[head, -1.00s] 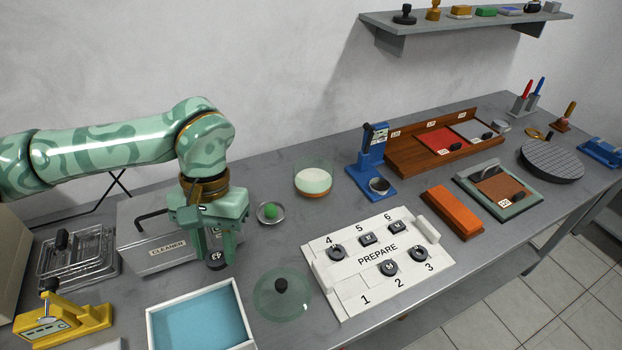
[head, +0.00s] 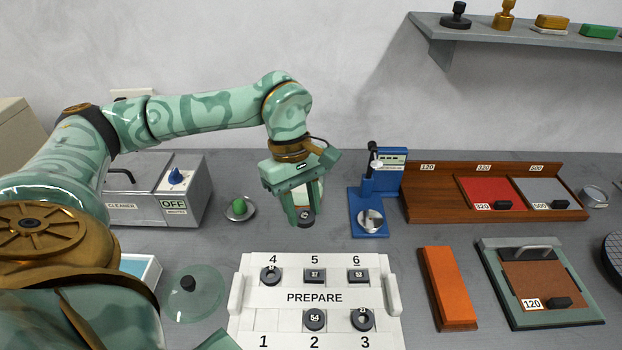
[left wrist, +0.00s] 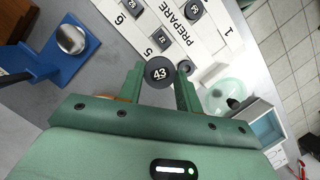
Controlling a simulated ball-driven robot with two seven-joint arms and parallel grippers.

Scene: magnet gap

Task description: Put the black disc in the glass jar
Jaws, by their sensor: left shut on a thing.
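My left gripper (head: 306,208) is shut on a round black disc (head: 306,217) marked 43, held above the bench. The disc also shows between the fingertips in the left wrist view (left wrist: 159,72). A clear glass lid (head: 192,295) with a black knob lies on the bench at the lower left. My right gripper is not in view.
A white PREPARE tray (head: 315,297) holds several black pieces; space 1 is empty. A blue stand (head: 368,208) is just right of the gripper. A small dish (head: 240,216) with a green ball and a grey cleaner box (head: 180,205) are to the left.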

